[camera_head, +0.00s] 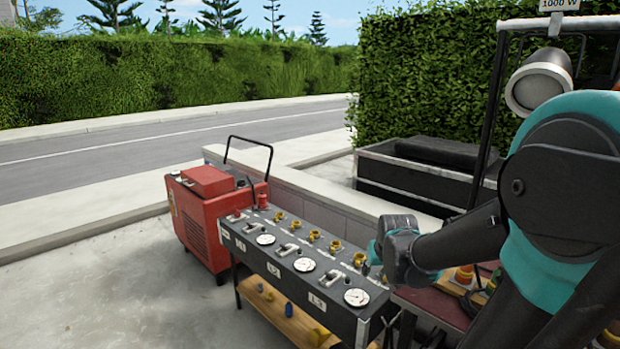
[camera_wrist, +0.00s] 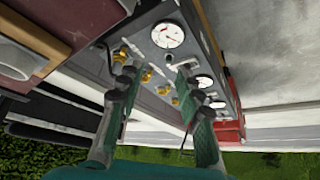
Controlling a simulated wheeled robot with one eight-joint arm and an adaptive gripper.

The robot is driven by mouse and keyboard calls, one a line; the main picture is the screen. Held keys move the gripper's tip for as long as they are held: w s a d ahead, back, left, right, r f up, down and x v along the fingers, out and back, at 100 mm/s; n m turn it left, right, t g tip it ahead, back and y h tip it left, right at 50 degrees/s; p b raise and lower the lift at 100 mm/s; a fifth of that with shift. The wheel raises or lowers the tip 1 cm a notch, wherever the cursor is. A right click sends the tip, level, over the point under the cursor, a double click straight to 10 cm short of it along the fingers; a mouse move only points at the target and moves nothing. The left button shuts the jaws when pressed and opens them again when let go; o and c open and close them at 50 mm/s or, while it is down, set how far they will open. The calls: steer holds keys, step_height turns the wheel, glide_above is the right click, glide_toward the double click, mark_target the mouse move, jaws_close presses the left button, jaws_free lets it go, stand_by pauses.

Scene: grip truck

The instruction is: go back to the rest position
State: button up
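My gripper (camera_wrist: 155,75) is open in the wrist view, with its two fingers spread apart and nothing held between them. Beyond the fingers is the dark control panel (camera_wrist: 205,55) with white dials, levers and brass fittings. In the head view my arm reaches in from the right, its wrist above the near right end of the same panel (camera_head: 285,258). The fingers are hidden behind my arm in the head view. I cannot tell whether a fingertip touches the panel.
A red machine (camera_head: 205,215) with a black handle stands at the panel's far left end. A wooden shelf (camera_head: 285,318) with small items is under the panel. A lamp (camera_head: 538,80) on a black frame stands behind my arm. The paved ground at left is clear.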

steer(key=s+f+g, duration=0.1)
steer(key=s+f, duration=0.2)
steer(key=s, duration=0.4)
steer(key=s+f+g, duration=0.1)
steer(key=s+f, duration=0.3)
steer(key=s, duration=0.3)
steer(key=shift+s, duration=0.15)
